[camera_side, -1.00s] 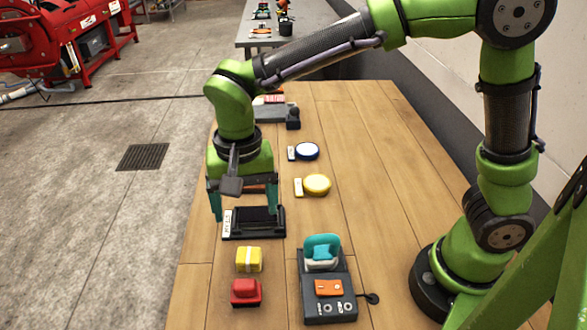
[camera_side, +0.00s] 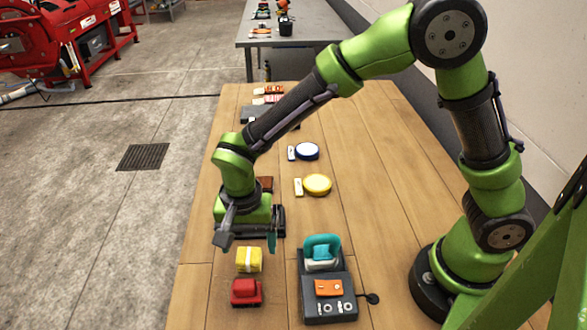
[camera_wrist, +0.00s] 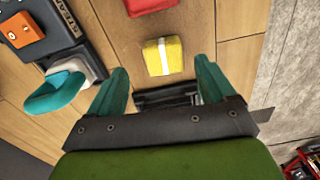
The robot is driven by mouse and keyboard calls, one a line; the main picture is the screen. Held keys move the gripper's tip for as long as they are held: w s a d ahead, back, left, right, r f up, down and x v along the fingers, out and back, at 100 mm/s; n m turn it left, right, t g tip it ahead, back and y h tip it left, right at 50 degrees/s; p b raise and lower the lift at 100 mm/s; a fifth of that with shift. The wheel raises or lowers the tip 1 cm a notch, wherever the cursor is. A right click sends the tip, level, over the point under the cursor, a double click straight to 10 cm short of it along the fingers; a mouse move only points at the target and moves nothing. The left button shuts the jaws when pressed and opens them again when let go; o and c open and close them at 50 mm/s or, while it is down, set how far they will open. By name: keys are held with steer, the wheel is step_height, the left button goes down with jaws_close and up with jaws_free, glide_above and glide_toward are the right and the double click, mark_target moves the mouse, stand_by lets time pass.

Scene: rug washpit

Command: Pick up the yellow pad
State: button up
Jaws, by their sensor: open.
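A yellow block-shaped pad with a white band (camera_side: 249,259) lies on the wooden table. It also shows in the wrist view (camera_wrist: 163,56), upper middle, with its band upright in the picture. A round yellow disc (camera_side: 316,184) with a pale tag lies farther back on the table. My gripper (camera_side: 247,243) is open and empty, pointing down just behind the block-shaped pad. In the wrist view its teal fingers (camera_wrist: 160,72) stand left and right of the pad's near edge, apart from it. My gripper's height above the table is hard to judge.
A red block (camera_side: 246,291) sits just in front of the yellow block. A dark unit with an orange box (camera_side: 328,288) and a teal-and-white item (camera_side: 321,252) stand to the right. A black tray (camera_wrist: 168,96) lies under my gripper.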

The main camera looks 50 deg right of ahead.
mark_target(248, 255)
steer(key=f, duration=0.5)
steer(key=shift+w+f, duration=0.1)
steer(key=shift+w, duration=0.2)
steer(key=shift+c, duration=0.3)
steer(key=c, duration=1)
